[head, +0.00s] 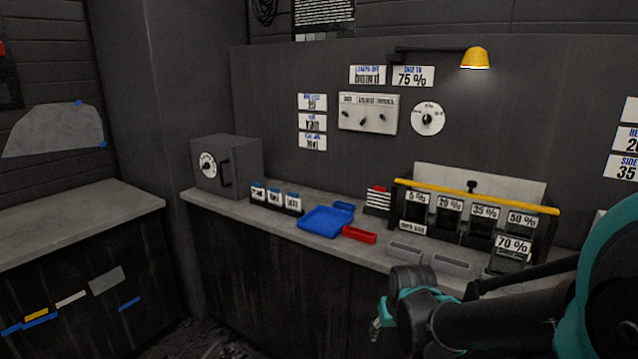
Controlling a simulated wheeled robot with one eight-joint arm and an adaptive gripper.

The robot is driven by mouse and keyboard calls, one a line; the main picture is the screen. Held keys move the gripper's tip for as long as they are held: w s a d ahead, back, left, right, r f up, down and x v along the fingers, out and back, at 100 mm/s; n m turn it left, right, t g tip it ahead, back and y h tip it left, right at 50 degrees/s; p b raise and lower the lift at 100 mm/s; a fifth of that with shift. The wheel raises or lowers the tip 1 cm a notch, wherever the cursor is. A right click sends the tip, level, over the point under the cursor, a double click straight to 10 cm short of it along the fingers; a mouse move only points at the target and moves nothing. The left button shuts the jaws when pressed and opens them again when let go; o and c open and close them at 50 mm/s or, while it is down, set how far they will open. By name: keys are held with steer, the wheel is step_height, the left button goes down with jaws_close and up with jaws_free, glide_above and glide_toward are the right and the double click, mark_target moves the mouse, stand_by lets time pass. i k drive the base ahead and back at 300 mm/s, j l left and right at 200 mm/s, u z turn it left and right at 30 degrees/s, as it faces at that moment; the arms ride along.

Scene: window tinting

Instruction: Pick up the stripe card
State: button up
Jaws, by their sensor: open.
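A small card with dark and white stripes and a red top (378,201), which looks like the stripe card, stands on the grey bench behind the red tray. My gripper (379,322) is low in front of the bench edge, below and apart from the card. It is open, and nothing shows between its fingers, though they are small and partly hidden by my wrist.
A blue tray (325,222) and a red tray (359,235) lie in front of the card. A rack with percent-labelled slots (475,188) stands to its right. Grey holders (453,264) sit along the front edge. A dark safe (228,166) stands at the left end.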

mark_target(377, 198)
steer(key=i+j+z, duration=0.15)
steer(key=j, duration=0.2)
steer(key=i+j+z, duration=0.1)
steer(key=j, duration=0.2)
steer(key=i+j+z, duration=0.15)
steer(key=j, duration=0.2)
steer(key=j+z, duration=0.1)
steer(key=j, duration=0.25)
